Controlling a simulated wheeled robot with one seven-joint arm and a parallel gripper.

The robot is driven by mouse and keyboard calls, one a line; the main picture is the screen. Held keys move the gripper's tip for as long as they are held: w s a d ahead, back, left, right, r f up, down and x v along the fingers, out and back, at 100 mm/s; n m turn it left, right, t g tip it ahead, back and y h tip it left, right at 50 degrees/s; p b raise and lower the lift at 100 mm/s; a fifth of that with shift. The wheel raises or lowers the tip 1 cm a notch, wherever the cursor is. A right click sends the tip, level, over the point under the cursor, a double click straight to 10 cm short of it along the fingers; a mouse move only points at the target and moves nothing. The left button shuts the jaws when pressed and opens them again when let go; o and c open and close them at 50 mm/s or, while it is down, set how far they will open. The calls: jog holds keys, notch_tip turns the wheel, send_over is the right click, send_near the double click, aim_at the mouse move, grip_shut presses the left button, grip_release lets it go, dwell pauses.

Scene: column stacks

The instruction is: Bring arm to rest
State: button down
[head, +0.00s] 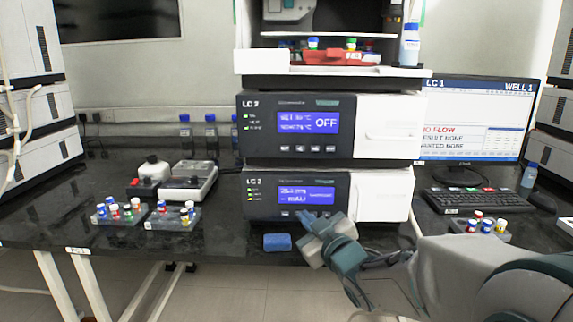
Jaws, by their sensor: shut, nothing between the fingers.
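My arm (480,270) reaches in from the lower right. My gripper (305,222) is shut and empty, with its tips close to the lower front panel of the LC 2 stack (293,197). I cannot tell whether the tips touch the panel. The lower panel's blue screen is lit, and its small text is hard to read. The upper unit's screen (309,122) shows OFF.
A blue block (277,242) lies on the dark bench left of my gripper. Vial racks (120,214) stand at the left, another (480,228) at the right. A keyboard (480,199) and monitor (470,125) are at the right. A red tray (342,58) sits atop the stack.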

jog(key=s+d+r+m+g+h+p, duration=0.6)
jog(key=d+r+p, duration=0.25)
jog(key=p, duration=0.45)
jog(key=s+d+r+m+g+p, duration=0.1)
jog(key=s+r+m+g+p, duration=0.1)
jog(key=s+p, duration=0.5)
jog(key=s+r+m+g+h+p, duration=0.1)
jog(key=s+r+g+p, duration=0.4)
jog(key=s, duration=0.6)
jog(key=shift+s+d+r+m+g+h+p, duration=0.3)
jog(key=shift+s+d+r+m+p, duration=0.15)
jog(key=shift+p, duration=0.4)
jog(key=shift+w, duration=0.1)
